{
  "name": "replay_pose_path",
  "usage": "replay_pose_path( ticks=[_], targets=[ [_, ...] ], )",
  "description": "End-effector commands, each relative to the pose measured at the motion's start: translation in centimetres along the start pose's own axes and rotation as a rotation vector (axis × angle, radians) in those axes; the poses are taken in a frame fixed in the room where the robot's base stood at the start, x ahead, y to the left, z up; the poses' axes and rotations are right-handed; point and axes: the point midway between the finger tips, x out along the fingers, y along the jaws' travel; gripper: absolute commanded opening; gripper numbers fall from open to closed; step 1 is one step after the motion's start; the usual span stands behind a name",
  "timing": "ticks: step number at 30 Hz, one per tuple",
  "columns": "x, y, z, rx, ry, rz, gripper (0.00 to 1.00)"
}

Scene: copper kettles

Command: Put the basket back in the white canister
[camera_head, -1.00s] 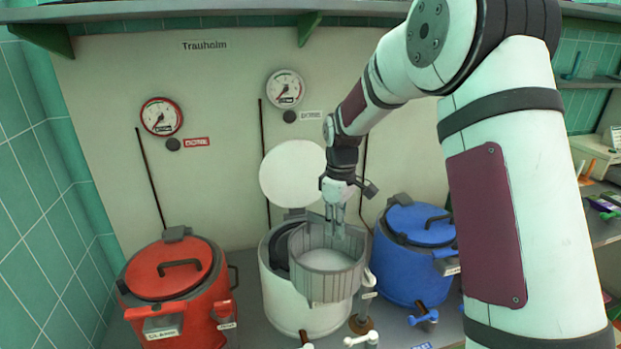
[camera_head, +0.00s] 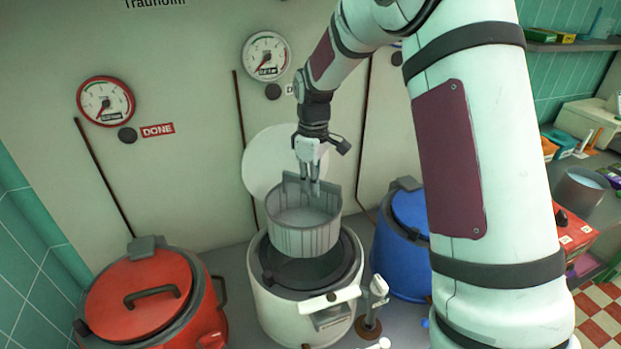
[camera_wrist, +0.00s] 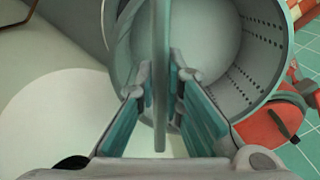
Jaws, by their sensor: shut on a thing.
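The basket (camera_head: 303,237) is a grey, round, straight-sided vessel with a raised tab on its back rim. My gripper (camera_head: 314,188) is shut on that tab, and the basket hangs level from it. In the wrist view the tab stands between the two fingers (camera_wrist: 160,100), and the perforated inside of the basket (camera_wrist: 245,70) shows beyond. The white canister (camera_head: 284,315) stands below with its round white lid (camera_head: 270,165) raised behind. Its dark opening (camera_head: 318,280) shows under the basket. The basket overlaps the back part of the opening; the gap between them is hard to judge.
A red canister (camera_head: 112,318) with its lid shut stands at the left. A blue canister (camera_head: 393,262) stands close at the right, partly behind my arm. Gauges (camera_head: 267,57) hang on the wall behind. A tap (camera_head: 374,300) stands at the white canister's right.

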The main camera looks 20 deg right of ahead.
Motion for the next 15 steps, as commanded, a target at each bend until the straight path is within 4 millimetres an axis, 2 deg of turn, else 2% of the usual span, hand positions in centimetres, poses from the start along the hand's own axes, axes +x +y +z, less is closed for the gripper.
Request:
replay_pose_path(
  ticks=[15],
  targets=[
    [4.8,0.1,-0.1,0.0,-0.001,-0.001,0.0]
  ],
)
